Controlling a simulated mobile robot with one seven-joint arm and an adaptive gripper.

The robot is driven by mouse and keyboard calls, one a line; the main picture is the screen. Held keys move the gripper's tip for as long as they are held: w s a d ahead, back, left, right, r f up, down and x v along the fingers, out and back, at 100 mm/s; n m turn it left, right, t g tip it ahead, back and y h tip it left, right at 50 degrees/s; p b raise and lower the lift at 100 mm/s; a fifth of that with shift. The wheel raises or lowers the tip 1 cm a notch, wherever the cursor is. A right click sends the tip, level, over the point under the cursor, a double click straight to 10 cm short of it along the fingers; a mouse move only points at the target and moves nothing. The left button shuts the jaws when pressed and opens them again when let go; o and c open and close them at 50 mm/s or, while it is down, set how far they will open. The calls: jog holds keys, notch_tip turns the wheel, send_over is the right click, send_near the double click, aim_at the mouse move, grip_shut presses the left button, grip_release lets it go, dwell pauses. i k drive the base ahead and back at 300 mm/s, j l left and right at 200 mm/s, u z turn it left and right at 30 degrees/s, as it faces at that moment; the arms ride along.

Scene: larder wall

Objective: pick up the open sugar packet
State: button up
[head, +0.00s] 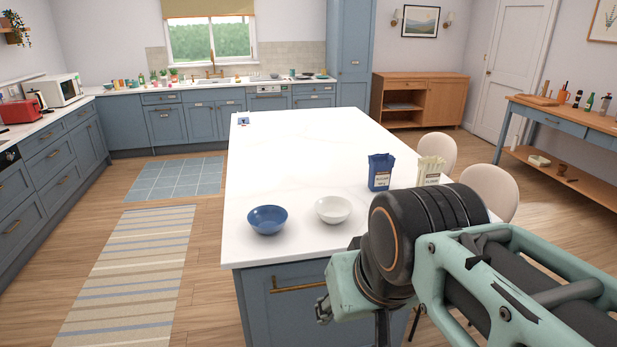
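A dark blue packet (380,172) with a pale label and a jagged top edge stands upright on the white island top (290,165), toward its right side. It looks like the sugar packet, but I cannot read the label or see into its top. My arm fills the lower right, in front of both packets. My gripper's fingers do not show.
A blue bowl (267,219) and a white bowl (333,209) stand near the island's front edge. A small blue item (243,121) lies at its far left corner. Two pale chairs (490,190) stand at its right side. The island's middle is clear.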

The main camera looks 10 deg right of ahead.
aim_at(380, 165)
jog(key=i+l, duration=0.3)
jog(key=i, duration=0.15)
jog(key=i+l, duration=0.35)
jog(key=i+z, duration=0.1)
jog(key=i, duration=0.6)
jog(key=l, duration=0.4)
jog(key=i+u, duration=0.05)
